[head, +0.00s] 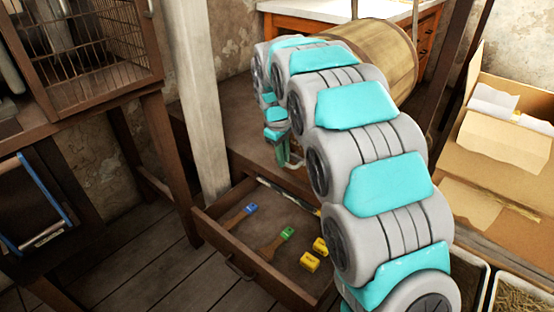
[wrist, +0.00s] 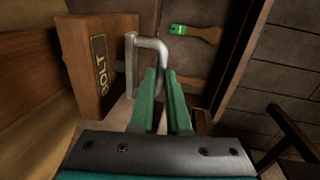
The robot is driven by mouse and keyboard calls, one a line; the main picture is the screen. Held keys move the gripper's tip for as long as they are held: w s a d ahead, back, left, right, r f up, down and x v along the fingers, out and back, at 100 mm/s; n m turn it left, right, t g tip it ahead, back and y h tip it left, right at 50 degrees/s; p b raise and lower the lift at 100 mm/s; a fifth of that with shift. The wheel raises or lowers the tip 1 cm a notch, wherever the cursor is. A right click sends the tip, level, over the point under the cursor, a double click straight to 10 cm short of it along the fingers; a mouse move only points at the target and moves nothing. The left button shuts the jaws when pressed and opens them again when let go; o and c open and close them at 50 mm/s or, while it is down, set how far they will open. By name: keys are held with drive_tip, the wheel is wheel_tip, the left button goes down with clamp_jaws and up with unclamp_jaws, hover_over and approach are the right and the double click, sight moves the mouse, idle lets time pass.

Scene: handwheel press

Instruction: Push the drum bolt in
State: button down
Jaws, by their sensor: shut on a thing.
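In the wrist view, a brown wooden block lettered "BOLT" (wrist: 83,75) stands left of centre, with a bent grey metal handle (wrist: 148,42) beside it. My gripper (wrist: 158,75) has its two green fingers closed around the handle's near end. In the head view, my gripper (head: 290,160) is small and low beneath my arm, by the bench edge above the drawer. A wooden drum (head: 375,48) lies on the bench behind my arm. My arm hides the bolt block and much of the drum in the head view.
An open drawer (head: 228,236) below holds brushes with blue (head: 250,208) and green (head: 287,233) parts and yellow blocks (head: 310,261). A pale post (head: 198,100) stands left. A wire cage (head: 95,45) is farther left. Cardboard boxes (head: 500,150) stand right.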

drive_tip(key=c, duration=0.9)
unclamp_jaws()
drive_tip(key=shift+w+d, duration=0.15)
drive_tip(key=shift+w, duration=0.05)
drive_tip(key=shift+r, duration=0.1)
drive_tip(key=r, duration=0.5)
drive_tip(key=s+r, duration=0.1)
drive_tip(key=r, duration=0.1)
drive_tip(key=shift+s+a+r, duration=0.1)
drive_tip(key=shift+a+r, duration=0.1)
drive_tip(key=shift+a, duration=0.2)
